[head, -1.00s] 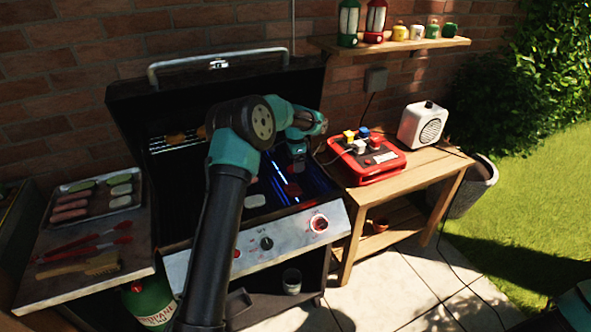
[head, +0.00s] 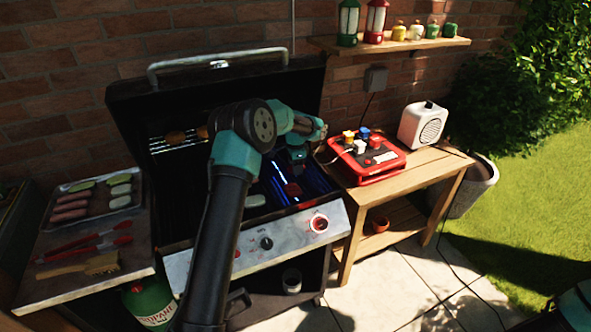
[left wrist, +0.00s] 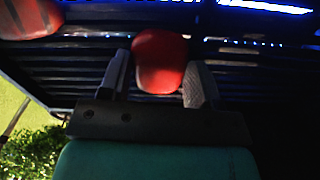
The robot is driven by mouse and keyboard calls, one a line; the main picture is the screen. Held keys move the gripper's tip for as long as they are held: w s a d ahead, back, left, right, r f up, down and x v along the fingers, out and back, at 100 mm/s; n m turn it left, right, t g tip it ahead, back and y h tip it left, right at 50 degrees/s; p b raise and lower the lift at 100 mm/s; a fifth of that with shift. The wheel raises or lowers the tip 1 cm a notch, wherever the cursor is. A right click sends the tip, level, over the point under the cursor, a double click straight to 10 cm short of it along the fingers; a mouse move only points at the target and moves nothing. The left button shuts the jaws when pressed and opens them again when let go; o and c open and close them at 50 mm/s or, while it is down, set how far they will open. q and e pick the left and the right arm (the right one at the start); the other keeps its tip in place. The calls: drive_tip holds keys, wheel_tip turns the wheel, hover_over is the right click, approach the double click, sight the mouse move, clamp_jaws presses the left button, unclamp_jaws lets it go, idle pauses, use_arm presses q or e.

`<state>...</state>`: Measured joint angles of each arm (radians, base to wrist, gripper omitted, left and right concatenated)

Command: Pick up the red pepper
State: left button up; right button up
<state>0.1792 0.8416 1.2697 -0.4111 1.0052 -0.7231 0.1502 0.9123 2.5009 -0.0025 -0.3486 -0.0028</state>
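The red pepper (head: 292,189) is on the grill, below my left gripper (head: 298,165) in the head view. In the left wrist view the red pepper (left wrist: 160,60) shows smooth and bright between the two fingers. My left gripper (left wrist: 157,70) looks open, pointing down at the grill, with a finger on each side of the pepper. A narrow gap seems to show at its left side; I cannot tell whether the other finger touches it.
Another reddish item (left wrist: 30,18) lies on the bars. The open grill lid (head: 135,105) stands behind the arm. A red power box (head: 375,160) and white speaker (head: 422,125) sit on the wooden table at right. A food tray (head: 65,215) and tongs lie at left.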

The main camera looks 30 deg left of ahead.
use_arm(q)
drive_tip(key=c, duration=0.5)
drive_tip(key=shift+o, duration=0.2)
drive_tip(key=shift+r, duration=0.15)
drive_tip(key=shift+r, duration=1.4)
drive_tip(key=shift+s+d+r, duration=0.1)
drive_tip(key=shift+s+r, duration=0.05)
drive_tip(key=shift+r, duration=0.15)
drive_tip(key=s+d, duration=0.2)
drive_tip(key=s, duration=0.2)
drive_tip(key=s+d+r, duration=0.1)
drive_tip(key=s+d, duration=0.2)
drive_tip(key=s, duration=0.2)
drive_tip(key=s+d, duration=0.3)
drive_tip(key=s, duration=0.1)
drive_tip(key=shift+s+d+r, duration=0.1)
drive_tip(key=shift+s+r, duration=0.05)
drive_tip(key=shift+s, duration=0.05)
drive_tip(key=d+n, duration=0.5)
drive_tip(key=d, duration=1)
drive_tip(key=shift+w, duration=0.35)
